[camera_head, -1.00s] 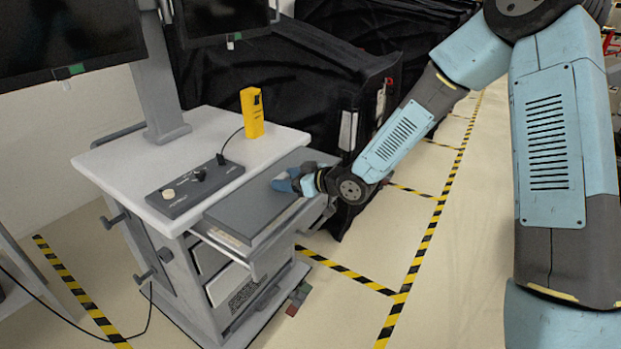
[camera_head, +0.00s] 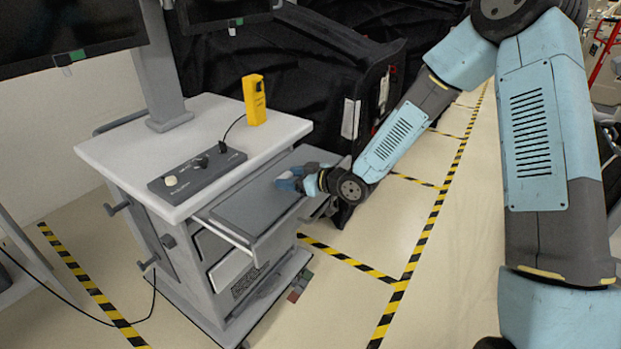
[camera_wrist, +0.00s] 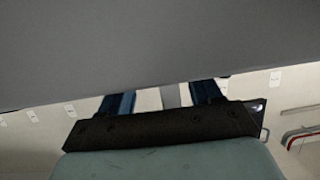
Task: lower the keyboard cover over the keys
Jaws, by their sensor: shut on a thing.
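The keyboard cover (camera_head: 252,204) is a flat dark grey panel on the pulled-out keyboard tray (camera_head: 249,247) at the front of the cart. It looks nearly level and close to the tray; any remaining gap cannot be told. The keys are hidden. My gripper (camera_head: 288,181) is at the cover's right end, shut on it. In the wrist view the cover (camera_wrist: 150,45) fills the upper part as a broad grey surface. There my blue-tipped gripper (camera_wrist: 160,97) has a finger on each side of a light grey strip; the exact contact is hidden.
The cart's white top (camera_head: 205,140) holds a control box (camera_head: 197,172) with knobs and a yellow handheld device (camera_head: 254,100) on a cable. Monitors hang above. A black-covered cart (camera_head: 300,75) stands close behind. Striped floor tape (camera_head: 348,259) and open floor lie to the right.

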